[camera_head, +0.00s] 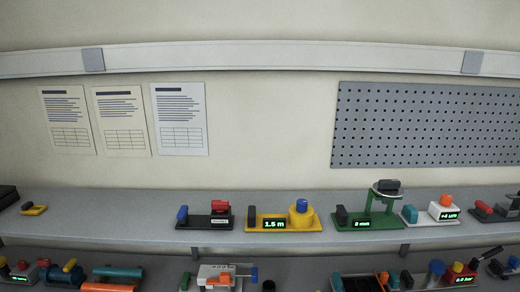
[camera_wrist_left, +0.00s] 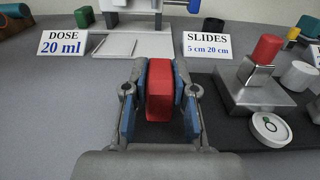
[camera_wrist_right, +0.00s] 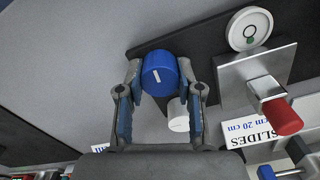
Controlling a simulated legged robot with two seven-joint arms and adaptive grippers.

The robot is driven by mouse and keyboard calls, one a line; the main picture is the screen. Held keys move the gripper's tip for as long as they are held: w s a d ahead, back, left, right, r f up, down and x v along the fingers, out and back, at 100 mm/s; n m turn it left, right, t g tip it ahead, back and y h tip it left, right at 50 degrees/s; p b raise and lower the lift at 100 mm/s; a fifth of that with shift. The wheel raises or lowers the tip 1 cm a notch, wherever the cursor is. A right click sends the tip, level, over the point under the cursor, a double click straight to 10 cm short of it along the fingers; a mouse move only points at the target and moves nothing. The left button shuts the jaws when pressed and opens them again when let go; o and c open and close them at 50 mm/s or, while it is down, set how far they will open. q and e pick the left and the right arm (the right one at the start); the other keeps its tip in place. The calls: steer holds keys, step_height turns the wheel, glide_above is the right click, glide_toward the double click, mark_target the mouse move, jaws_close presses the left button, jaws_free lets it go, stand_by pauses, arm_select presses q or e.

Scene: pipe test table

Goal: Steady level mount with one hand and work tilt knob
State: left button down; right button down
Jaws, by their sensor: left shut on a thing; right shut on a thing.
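The level mount is a dark base plate (camera_wrist_right: 145,38) with a silver metal plate (camera_wrist_right: 248,68), a red-capped post (camera_wrist_right: 283,118) and a round white level (camera_wrist_right: 249,29) with a green spot. These also show in the left wrist view as the metal block (camera_wrist_left: 258,95), red cap (camera_wrist_left: 267,49) and level (camera_wrist_left: 270,128). My left gripper (camera_wrist_left: 160,92) is shut on a red block (camera_wrist_left: 159,85). My right gripper (camera_wrist_right: 160,82) is shut on a blue knob (camera_wrist_right: 159,70) with a white mark. Neither gripper shows in the head view.
A white cylinder (camera_wrist_right: 178,115) stands close to the right gripper's finger. Signs reading DOSE 20 ml (camera_wrist_left: 63,43) and SLIDES (camera_wrist_left: 207,45) stand behind the left gripper. Several devices, including a yellow one (camera_head: 283,220) and a green one (camera_head: 368,222), line the shelf (camera_head: 110,208).

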steer(key=shift+n, duration=0.5)
steer(key=c, duration=0.7)
jaws_free()
step_height(320, 180, up, 15)
steer(key=shift+f, duration=0.1)
arm_select(q)
steer(key=c, duration=0.8)
jaws_free()
steer(key=shift+c, duration=0.2)
